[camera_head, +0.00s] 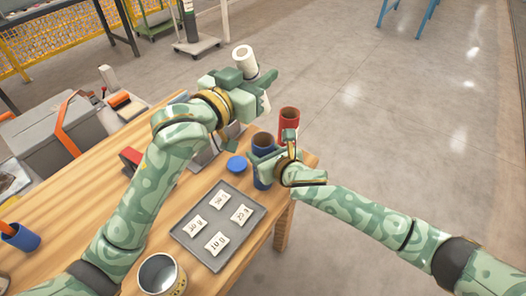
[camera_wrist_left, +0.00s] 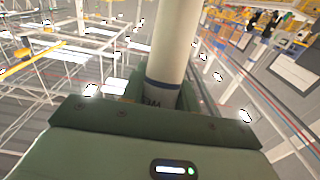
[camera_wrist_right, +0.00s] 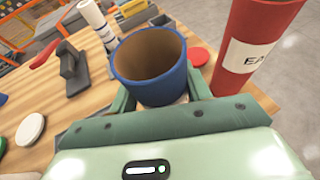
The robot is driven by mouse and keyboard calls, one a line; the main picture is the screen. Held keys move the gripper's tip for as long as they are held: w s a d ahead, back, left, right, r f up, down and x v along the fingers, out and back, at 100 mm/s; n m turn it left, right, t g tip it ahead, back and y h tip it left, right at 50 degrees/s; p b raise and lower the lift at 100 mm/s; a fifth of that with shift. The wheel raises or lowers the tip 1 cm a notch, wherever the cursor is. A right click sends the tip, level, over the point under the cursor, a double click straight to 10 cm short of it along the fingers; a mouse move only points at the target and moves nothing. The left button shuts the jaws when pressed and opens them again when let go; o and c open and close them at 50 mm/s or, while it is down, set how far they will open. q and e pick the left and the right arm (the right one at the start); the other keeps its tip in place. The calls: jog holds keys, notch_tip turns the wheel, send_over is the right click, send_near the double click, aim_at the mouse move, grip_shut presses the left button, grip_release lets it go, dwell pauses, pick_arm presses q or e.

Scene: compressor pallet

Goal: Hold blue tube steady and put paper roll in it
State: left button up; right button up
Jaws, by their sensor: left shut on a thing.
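The white paper roll (camera_head: 244,57) is upright in my left gripper (camera_head: 246,92), which is shut on it and holds it well above the table. In the left wrist view the roll (camera_wrist_left: 172,45) stands up between the fingers, with dark lettering near them. The blue tube (camera_head: 263,143) stands at the table's far right corner; its open, empty-looking mouth faces up in the right wrist view (camera_wrist_right: 150,92). My right gripper (camera_head: 276,170) has its fingers on both sides of the tube; whether they press on it cannot be told. The roll is apart from the tube.
A red tube (camera_head: 289,121) with a white label stands close behind the blue tube. A blue disc (camera_head: 237,163) lies left of it. A grey tray (camera_head: 190,238) with several labelled packets and a metal can (camera_head: 158,274) are nearer. A grey toolbox (camera_head: 52,128) stands left.

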pick_arm(q)
notch_tip(320, 180, down, 12)
jog(key=shift+r, duration=0.2)
jog(key=o, duration=1)
jog(key=shift+o, duration=0.2)
dwell(0.3)
jog(key=v, duration=1.2)
pick_arm(e)
jog(key=o, duration=1)
